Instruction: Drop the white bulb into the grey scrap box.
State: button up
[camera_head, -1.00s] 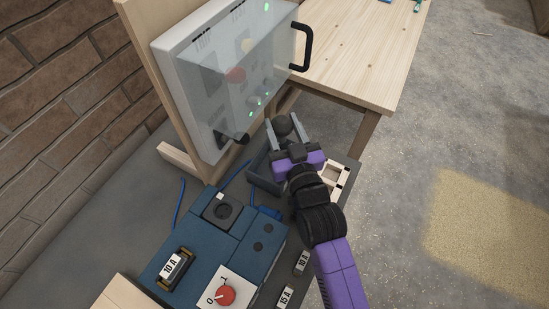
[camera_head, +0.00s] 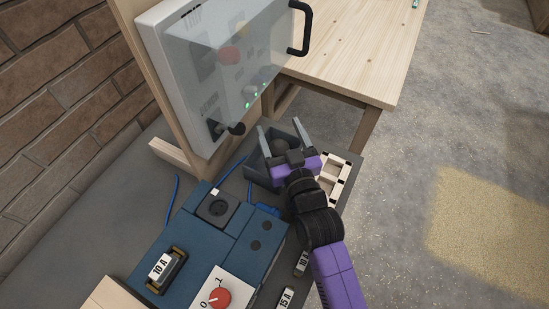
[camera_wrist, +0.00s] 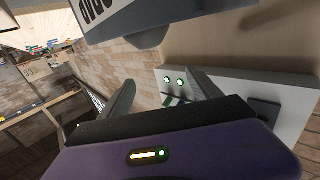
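My gripper (camera_head: 284,130) is above the grey scrap box (camera_head: 257,172), its two fingers spread apart. In the wrist view my gripper (camera_wrist: 165,95) has nothing between its fingers. A round, dark-looking bulb (camera_head: 280,149) shows between and below the fingers in the head view, seemingly inside the box. It looks dark grey here rather than white. My gripper and wrist hide part of the box.
A panel with a clear cover and black handle (camera_head: 301,28) stands behind the box. A blue unit with a red knob (camera_head: 219,297) is in front. A wooden table (camera_head: 350,60) stands behind.

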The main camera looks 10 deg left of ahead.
jog(key=b+v, duration=0.1)
jog(key=v, duration=0.6)
jog(key=shift+s+d, duration=0.2)
jog(key=shift+s, duration=0.15)
dwell(0.4)
